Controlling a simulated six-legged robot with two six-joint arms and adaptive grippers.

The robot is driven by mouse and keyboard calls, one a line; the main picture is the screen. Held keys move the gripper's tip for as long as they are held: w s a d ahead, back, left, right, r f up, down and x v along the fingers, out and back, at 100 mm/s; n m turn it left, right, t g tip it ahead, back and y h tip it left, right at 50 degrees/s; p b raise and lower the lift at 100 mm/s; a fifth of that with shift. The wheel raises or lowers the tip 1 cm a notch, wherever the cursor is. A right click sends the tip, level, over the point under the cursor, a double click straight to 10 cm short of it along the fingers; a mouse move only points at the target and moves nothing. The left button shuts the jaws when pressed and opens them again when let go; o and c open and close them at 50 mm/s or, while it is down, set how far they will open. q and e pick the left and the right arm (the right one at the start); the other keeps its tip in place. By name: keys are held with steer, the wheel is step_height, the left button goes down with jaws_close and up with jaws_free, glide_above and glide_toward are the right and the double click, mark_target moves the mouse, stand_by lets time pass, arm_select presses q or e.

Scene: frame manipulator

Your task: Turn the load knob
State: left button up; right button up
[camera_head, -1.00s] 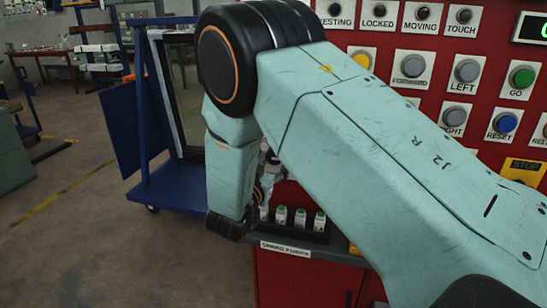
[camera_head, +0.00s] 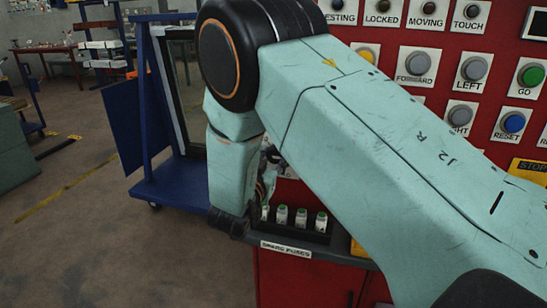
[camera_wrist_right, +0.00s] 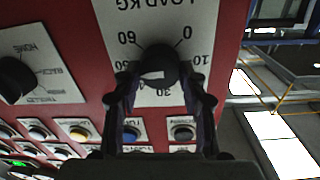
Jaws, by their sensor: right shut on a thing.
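The load knob (camera_wrist_right: 159,62) is black and round with a pale mark. It sits on a white dial plate (camera_wrist_right: 120,22) lettered LOAD KG, upside down in the right wrist view, with numbers around it. My right gripper (camera_wrist_right: 161,82) is shut on the knob, one finger at each side. The fingers cover part of the scale, so I cannot tell the exact reading. In the head view my right arm hides the knob, its dial and most of the gripper. My left gripper is not in view.
A second black knob (camera_wrist_right: 14,79) is beside the dial on the red panel. Push buttons, such as the green GO button (camera_head: 531,75), fill the panel. Spare fuses (camera_head: 300,217) stand on a ledge below the arm. A blue cart (camera_head: 170,188) stands left; floor beyond is open.

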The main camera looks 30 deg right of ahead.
steer(key=shift+w+f, duration=0.1)
steer(key=shift+f, duration=0.05)
steer(key=shift+c, duration=0.7)
steer(key=c, duration=0.4)
